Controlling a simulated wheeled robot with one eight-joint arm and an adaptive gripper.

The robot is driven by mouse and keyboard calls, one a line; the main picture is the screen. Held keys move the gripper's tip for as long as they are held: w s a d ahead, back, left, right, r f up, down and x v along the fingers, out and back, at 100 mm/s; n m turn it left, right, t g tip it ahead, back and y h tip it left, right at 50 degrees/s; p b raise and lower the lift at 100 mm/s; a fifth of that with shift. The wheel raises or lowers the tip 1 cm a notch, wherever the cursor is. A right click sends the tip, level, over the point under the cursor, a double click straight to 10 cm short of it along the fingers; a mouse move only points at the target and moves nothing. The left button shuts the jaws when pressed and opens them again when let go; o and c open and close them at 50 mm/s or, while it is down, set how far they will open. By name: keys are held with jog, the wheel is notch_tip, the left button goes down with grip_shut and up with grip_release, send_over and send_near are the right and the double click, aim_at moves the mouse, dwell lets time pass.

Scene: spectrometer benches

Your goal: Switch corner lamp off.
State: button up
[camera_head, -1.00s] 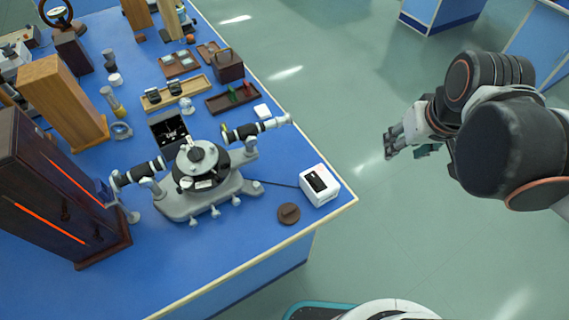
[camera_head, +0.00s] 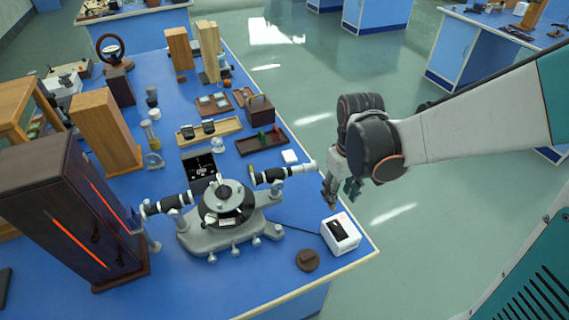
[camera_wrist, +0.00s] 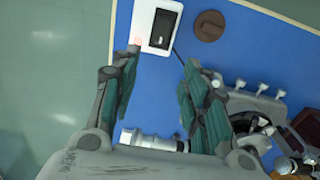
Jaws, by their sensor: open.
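A white box (camera_head: 341,233) with a black rocker switch (camera_head: 336,228) on top sits at the near right corner of the blue bench. It also shows at the top of the wrist view (camera_wrist: 157,22), with a faint reddish glow at its left edge. A dark wooden housing (camera_head: 45,190) with two glowing orange-red slits stands at the left. I cannot tell for certain which one is the corner lamp. My gripper (camera_head: 336,194) is open and empty, above and a little behind the white box. In the wrist view its open fingers (camera_wrist: 160,62) point toward the box, apart from it.
A grey spectrometer (camera_head: 228,218) with two black-and-white tubes stands left of the box, joined to it by a thin cable. A round brown disc (camera_head: 308,260) lies in front of the box. Wooden trays (camera_head: 262,141) lie behind.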

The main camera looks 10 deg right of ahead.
aim_at(334, 222)
notch_tip(334, 222, down, 11)
jog(key=b, duration=0.3)
jog(key=shift+f+b, duration=0.1)
jog(key=shift+b, duration=0.25)
